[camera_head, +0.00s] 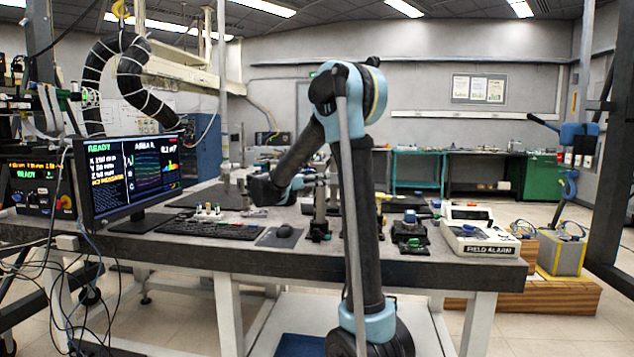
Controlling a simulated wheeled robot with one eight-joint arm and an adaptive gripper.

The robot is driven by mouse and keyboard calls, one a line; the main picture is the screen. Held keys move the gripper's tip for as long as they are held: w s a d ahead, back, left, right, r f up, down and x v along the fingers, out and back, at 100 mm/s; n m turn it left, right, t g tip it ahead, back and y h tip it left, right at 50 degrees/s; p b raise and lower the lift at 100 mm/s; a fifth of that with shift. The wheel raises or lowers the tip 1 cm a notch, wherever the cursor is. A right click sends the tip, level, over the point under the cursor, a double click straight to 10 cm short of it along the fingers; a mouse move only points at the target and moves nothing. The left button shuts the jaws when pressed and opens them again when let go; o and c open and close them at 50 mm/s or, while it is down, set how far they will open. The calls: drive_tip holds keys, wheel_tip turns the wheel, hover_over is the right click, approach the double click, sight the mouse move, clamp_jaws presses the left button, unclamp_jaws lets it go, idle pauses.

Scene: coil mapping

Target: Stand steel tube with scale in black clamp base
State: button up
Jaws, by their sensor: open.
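My arm rises in the front middle and bends down to the left over the workbench. My gripper (312,182) is small and partly lost among the parts behind it; it is open, and I see nothing held in it. Below it, a short grey upright post (320,202) stands in a small black base (318,232) on the bench, just left of my arm. This looks like the clamp base, but I cannot make out its clamp. I cannot pick out the steel tube or its scale with certainty; my arm hides part of the bench.
The grey workbench (205,246) also holds a monitor (130,175), a keyboard (212,230), a mouse (285,231), a black fixture (410,236) and a white field alarm box (478,236). A tall pole (223,90) stands at the back left.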

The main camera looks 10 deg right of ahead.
drive_tip(key=v, duration=1.2)
drive_tip(key=shift+w, duration=0.1)
idle(0.4)
drive_tip(key=s+d+f+m+g+y, duration=0.25)
drive_tip(key=s+d+f+m, duration=0.3)
drive_tip(key=s+d, duration=0.3)
drive_tip(key=s+d+f+m+g+y, duration=0.2)
drive_tip(key=s+d+f+m+y, duration=0.2)
drive_tip(key=s+d+f, duration=0.35)
drive_tip(key=s+a+f+m+y, duration=0.2)
drive_tip(key=s+f+m+y, duration=0.2)
drive_tip(key=s+f+m, duration=0.3)
drive_tip(key=s+a+f+m+g+y, duration=0.1)
drive_tip(key=s+a+f+m+y, duration=0.1)
drive_tip(key=s+f+m+y, duration=0.3)
drive_tip(key=s+f+m, duration=0.1)
drive_tip(key=s+f, duration=0.3)
drive_tip(key=s, duration=0.6)
drive_tip(key=shift+s+a+m, duration=0.25)
drive_tip(key=shift+m, duration=0.1)
drive_tip(key=shift+w+f+g+y, duration=0.1)
drive_tip(key=shift+f+g+y, duration=0.05)
drive_tip(key=shift+g+y, duration=0.1)
